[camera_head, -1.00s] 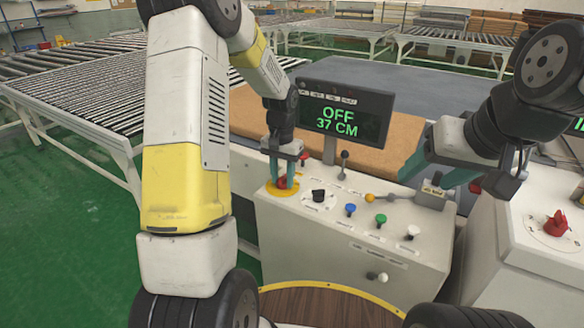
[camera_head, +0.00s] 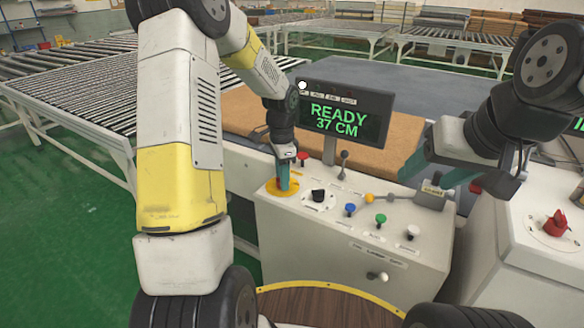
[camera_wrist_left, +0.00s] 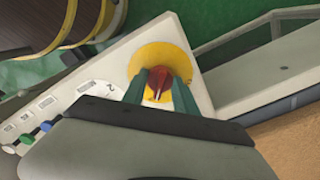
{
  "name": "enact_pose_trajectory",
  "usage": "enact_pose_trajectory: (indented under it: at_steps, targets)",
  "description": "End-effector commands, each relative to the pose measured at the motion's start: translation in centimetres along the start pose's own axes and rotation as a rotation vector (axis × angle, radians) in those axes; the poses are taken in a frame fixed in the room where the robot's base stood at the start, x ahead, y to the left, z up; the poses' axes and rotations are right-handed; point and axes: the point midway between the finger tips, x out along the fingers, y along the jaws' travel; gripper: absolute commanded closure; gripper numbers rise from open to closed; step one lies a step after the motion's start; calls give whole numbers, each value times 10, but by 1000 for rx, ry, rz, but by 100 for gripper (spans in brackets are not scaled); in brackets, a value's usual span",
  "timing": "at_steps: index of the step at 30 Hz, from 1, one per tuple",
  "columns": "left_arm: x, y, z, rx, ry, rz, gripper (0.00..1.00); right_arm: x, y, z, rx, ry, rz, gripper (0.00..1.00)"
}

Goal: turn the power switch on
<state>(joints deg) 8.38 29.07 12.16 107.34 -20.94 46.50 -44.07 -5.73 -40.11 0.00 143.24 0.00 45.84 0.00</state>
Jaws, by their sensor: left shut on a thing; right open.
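The power switch is a red knob (camera_wrist_left: 158,82) on a round yellow plate (camera_head: 274,188) at the left end of the white control panel (camera_head: 350,235). My left gripper (camera_head: 284,182) points down over the plate and is shut on the red knob. In the left wrist view, the green fingers of my left gripper (camera_wrist_left: 160,92) sit on both sides of the knob. In the head view the fingers hide the knob. The display (camera_head: 340,115) reads READY and 37 CM in green. My right gripper (camera_head: 436,178) is open above the panel's right end.
A black knob (camera_head: 318,195) and blue (camera_head: 350,209), green (camera_head: 380,218) and white (camera_head: 413,231) buttons stand right of the plate. A second cabinet with a red knob (camera_head: 555,222) stands at right.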

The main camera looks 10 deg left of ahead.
Motion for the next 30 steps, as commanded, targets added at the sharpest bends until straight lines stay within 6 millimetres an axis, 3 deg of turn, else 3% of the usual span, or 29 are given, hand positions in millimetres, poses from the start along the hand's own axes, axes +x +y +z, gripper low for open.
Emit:
enact_pose_trajectory:
  at_steps: [22,23,24,26,30]
  targets:
    - [-1,-1,0,82,1,-4,100,0,0,0,0,0,0,39]
    - [-1,-1,0,82,1,-4,60,0,0,0,0,0,0,39]
    - [-1,-1,0,82,1,-4,52,0,0,0,0,0,0,39]
    - [-1,-1,0,82,1,-3,44,0,0,0,0,0,0,39]
    - [-1,-1,0,81,1,-2,44,0,0,0,0,0,0,39]
